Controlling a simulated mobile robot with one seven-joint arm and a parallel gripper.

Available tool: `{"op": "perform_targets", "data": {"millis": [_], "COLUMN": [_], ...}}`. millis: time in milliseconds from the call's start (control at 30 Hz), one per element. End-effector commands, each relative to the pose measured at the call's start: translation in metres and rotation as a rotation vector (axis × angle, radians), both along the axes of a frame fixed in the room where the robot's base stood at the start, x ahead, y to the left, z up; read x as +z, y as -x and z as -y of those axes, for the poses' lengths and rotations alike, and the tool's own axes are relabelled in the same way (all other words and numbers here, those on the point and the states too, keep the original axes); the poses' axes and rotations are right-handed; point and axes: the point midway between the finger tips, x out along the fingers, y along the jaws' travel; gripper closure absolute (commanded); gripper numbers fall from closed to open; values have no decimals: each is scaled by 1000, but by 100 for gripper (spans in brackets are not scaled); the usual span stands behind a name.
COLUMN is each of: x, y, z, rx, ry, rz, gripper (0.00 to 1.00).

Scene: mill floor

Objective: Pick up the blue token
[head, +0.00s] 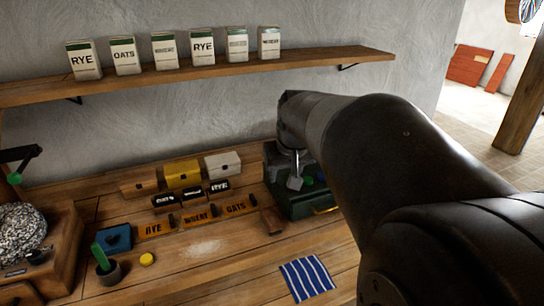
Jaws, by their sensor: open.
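I cannot make out a blue token for sure. My gripper (295,183) is a small grey shape at the end of my arm. It is open, over or just inside the dark green metal box (318,205) at the back right of the bench. A small green round piece (308,180) shows beside the gripper in the box. My arm and gripper hide much of the box's inside. A blue square object (117,239) with a dark mark on it lies at the left of the bench. A yellow round piece (147,259) lies near it.
Lettered wooden blocks (198,215) and small boxes (183,174) stand left of the green box. A striped blue cloth (306,278) lies in front. A dark cup (108,272) stands front left. A shelf (200,75) with labelled packets runs above.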

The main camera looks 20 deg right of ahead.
Motion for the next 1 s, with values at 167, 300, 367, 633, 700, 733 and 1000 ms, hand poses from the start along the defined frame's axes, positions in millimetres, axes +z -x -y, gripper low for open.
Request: {"op": "perform_targets", "data": {"millis": [167, 300, 367, 633, 700, 733, 1000], "x": [-14, -32, -41, -74, -78, -79, -108], "y": [-50, -82, -93, -120, -122, -122, -134], "z": [62, 114, 137, 208, 215, 217, 222], "rx": [-47, -79, -91, -129, -132, -134, -134], "ry": [-7, -14, -18, -28, -30, -30, -31], "rz": [-18, -27, -30, -35, -34, -34, -36], "gripper": [56, 56, 56, 56, 56, 56, 56]}}
